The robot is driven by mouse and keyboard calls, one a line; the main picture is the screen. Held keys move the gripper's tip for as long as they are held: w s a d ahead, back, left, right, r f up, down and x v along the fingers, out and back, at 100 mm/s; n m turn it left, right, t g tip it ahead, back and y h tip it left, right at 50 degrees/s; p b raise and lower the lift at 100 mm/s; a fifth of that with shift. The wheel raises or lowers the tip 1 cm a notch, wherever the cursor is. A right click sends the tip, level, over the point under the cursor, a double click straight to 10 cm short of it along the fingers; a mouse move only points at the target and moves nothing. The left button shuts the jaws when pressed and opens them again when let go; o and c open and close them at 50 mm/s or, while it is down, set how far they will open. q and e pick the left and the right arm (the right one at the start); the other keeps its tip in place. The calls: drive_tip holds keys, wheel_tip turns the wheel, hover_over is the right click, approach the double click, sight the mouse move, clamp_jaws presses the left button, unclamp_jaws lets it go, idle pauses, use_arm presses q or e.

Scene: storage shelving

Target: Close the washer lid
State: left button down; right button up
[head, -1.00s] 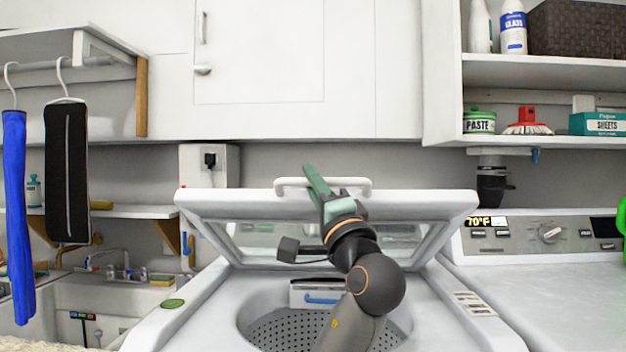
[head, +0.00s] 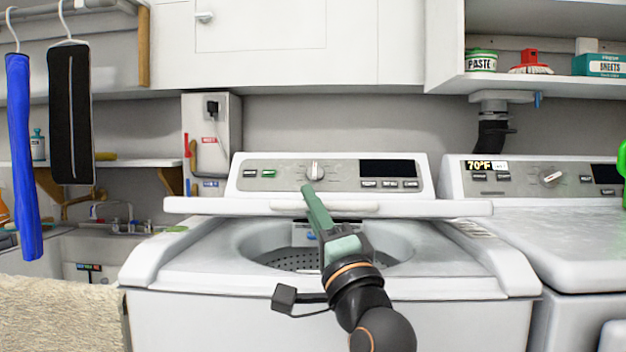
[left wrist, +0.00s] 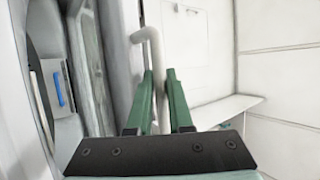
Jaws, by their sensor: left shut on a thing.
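The washer (head: 200,325) stands in the middle of the head view with its round drum opening partly visible. Its white lid (head: 430,208) is seen nearly edge-on, tilted partway down above the opening. The lid's handle (head: 355,207) runs along the middle of the front edge. My left gripper (head: 314,203) is at this handle, shut on it. In the left wrist view, the pale handle bar (left wrist: 154,50) passes between the green fingers of the gripper (left wrist: 158,78). The fingers hide part of the handle. My right gripper is in no view.
A second machine (head: 570,230) stands close on the right. The washer's control panel (head: 330,174) is behind the lid. A sink (head: 85,250) and a beige woven surface (head: 60,310) are at left. Blue (head: 20,150) and black (head: 70,115) hanging items are at upper left.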

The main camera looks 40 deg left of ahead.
sight(312, 282)
use_arm(q)
drive_tip(key=shift+s+d+f+b, duration=0.15)
drive_tip(key=shift+f+b, duration=0.25)
drive_tip(key=shift+f, duration=1.45)
drive_tip(key=shift+s+d+f+b, duration=0.1)
drive_tip(key=shift+f+b, duration=0.3)
drive_tip(key=shift+f, duration=1.4)
drive_tip(key=shift+s+d+f+b, duration=0.15)
drive_tip(key=shift+f+b, duration=0.25)
drive_tip(key=shift+f, duration=1.45)
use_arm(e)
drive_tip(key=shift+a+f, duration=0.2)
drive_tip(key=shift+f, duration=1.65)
use_arm(q)
drive_tip(key=shift+f, duration=0.1)
drive_tip(key=c, duration=0.8)
unclamp_jaws()
drive_tip(key=shift+c, duration=0.2)
